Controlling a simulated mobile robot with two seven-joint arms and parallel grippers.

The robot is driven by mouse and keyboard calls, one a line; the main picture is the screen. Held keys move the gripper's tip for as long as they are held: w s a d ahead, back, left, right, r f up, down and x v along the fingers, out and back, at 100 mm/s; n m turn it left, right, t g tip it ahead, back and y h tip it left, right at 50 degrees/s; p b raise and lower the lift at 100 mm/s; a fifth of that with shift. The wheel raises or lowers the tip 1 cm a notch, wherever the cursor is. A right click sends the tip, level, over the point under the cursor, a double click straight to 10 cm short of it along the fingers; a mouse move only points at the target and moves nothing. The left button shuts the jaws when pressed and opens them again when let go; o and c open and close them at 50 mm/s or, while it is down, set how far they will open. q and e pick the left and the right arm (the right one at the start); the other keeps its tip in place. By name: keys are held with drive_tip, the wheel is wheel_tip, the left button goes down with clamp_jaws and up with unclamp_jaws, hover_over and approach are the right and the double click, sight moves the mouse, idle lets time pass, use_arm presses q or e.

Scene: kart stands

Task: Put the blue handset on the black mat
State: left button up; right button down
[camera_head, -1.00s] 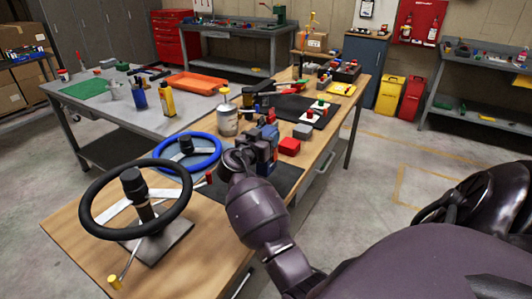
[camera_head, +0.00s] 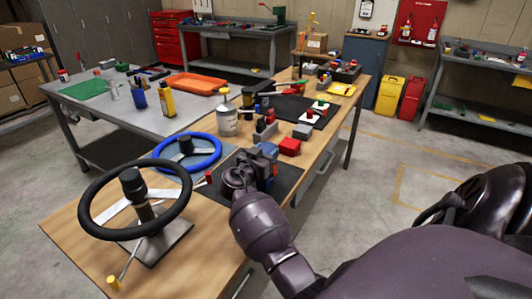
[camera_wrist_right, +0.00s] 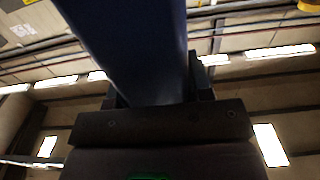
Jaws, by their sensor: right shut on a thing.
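My right gripper (camera_head: 264,163) is shut on the blue handset (camera_wrist_right: 140,50), which rises between its fingers in the right wrist view. In the head view the handset is mostly hidden by the gripper and wrist. The gripper is over a black mat (camera_head: 288,178) on the near part of the wooden bench; my wrist covers part of this mat. I cannot tell whether the handset touches it. Another dark mat (camera_head: 286,106) lies farther back on the bench. My left gripper is not in view.
A blue-rimmed wheel (camera_head: 218,152) and a black steering wheel (camera_head: 91,214) stand left of the gripper. The mat's right part is bare.

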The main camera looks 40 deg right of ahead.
drive_tip(key=c, duration=0.5)
unclamp_jaws()
drive_tip(key=shift+r, duration=0.15)
drive_tip(key=shift+b+v, duration=0.75)
drive_tip(key=shift+v, duration=5.25)
